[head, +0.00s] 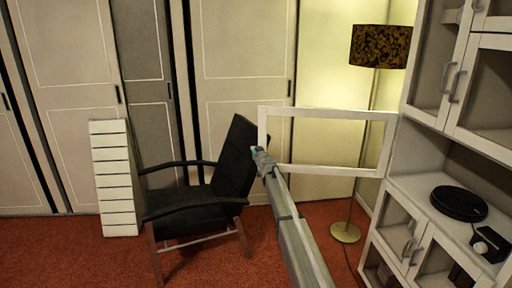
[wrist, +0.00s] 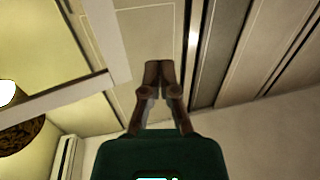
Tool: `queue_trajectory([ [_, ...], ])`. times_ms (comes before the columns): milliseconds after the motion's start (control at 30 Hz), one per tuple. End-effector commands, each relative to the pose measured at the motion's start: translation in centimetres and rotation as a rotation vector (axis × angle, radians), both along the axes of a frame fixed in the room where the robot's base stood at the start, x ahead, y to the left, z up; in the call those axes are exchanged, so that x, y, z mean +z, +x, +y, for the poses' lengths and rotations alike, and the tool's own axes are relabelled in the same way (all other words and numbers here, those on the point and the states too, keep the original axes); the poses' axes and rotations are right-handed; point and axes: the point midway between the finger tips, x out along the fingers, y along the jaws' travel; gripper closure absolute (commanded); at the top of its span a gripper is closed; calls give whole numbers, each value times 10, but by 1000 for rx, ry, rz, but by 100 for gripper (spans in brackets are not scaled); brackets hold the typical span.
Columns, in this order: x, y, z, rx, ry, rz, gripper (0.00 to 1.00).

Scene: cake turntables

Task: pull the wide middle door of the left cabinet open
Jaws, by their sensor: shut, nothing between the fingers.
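A pale-framed door (head: 330,112) with a see-through panel stands swung out from the white cabinet (head: 398,185) on the right. Its right edge is at the cabinet and its free edge points left into the room. My gripper (head: 258,152) is at the lower corner of that free edge, with my arm crossing in front of the bottom rail. In the wrist view my gripper (wrist: 157,65) has its fingers together and empty. The door frame (wrist: 105,40) shows to their left, apparently apart from them. I see no handle on this door.
A black armchair (head: 200,195) stands left of my gripper. A floor lamp (head: 380,46) stands behind the door. The cabinet has other glazed doors with handles (head: 456,82) and a black turntable (head: 459,203) on its counter. Red carpet (head: 100,262) is clear at front left.

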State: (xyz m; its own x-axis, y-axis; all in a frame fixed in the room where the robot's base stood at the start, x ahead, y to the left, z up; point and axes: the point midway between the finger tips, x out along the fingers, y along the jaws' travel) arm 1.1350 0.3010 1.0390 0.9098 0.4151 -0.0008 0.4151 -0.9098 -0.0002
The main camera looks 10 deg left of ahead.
Motion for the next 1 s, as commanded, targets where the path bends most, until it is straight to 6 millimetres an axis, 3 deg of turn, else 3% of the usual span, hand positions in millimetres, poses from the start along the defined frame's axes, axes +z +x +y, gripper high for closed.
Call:
queue_trajectory([
  [200, 0, -15, 0, -1, 0, 0, 100],
  [733, 1, -23, -3, 12, -1, 3, 100],
  [867, 1, -43, -9, 53, -7, 18, 100],
  [1000, -3, -82, -21, 131, -23, 63, 100],
])
